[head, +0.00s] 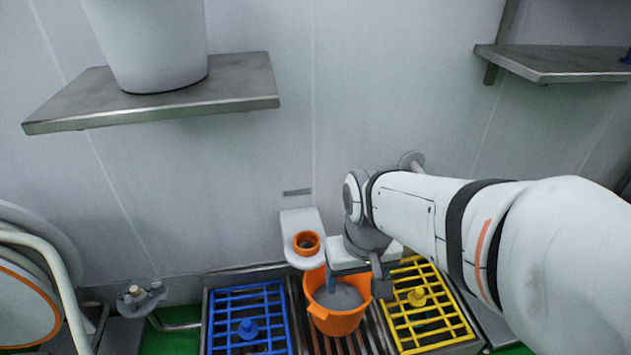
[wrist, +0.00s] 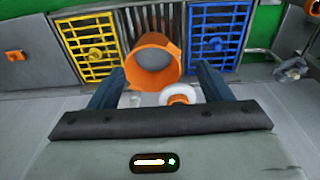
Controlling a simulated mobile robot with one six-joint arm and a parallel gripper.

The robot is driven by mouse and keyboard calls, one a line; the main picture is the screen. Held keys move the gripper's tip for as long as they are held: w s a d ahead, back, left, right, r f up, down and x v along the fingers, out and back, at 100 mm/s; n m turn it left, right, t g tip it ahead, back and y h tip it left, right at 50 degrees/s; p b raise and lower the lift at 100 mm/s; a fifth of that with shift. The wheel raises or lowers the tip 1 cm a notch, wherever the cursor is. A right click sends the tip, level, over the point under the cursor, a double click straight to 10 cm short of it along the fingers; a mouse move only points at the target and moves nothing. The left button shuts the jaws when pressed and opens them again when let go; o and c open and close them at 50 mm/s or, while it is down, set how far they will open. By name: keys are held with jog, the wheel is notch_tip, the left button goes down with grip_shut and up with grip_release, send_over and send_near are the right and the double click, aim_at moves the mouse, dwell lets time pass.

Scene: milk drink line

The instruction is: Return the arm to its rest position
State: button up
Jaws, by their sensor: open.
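My arm reaches in from the right in the head view, with my gripper (wrist: 158,95) low over the drain area beside the wall. In the wrist view its two dark fingers are spread apart. An orange bucket (head: 337,318) with grey contents stands upright on the slats between the blue and yellow grids. In the wrist view the orange bucket (wrist: 152,62) shows just beyond the fingertips. I see nothing held between the fingers.
A white wall dispenser with an orange ring (head: 307,243) juts out above the bucket. A blue grid (head: 248,318) lies left and a yellow grid (head: 425,305) right. Metal shelves (head: 245,84) project from the wall, one bearing a white container (head: 150,45). A valve fitting (head: 138,296) is at lower left.

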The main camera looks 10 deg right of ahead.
jog(key=shift+t, duration=0.7)
jog(key=w+p+v, duration=0.2)
jog(key=p+v, duration=0.7)
jog(key=v, duration=0.1)
jog(key=w+r+p+v, duration=0.1)
jog(key=w+p+v, duration=0.1)
jog(key=p+v, duration=0.7)
jog(key=w+p+v, duration=0.2)
jog(key=p+v, duration=0.7)
jog(key=v, duration=0.2)
jog(key=shift+w+r+p, duration=0.15)
jog(key=shift+r+p, duration=0.15)
jog(key=shift+p, duration=0.1)
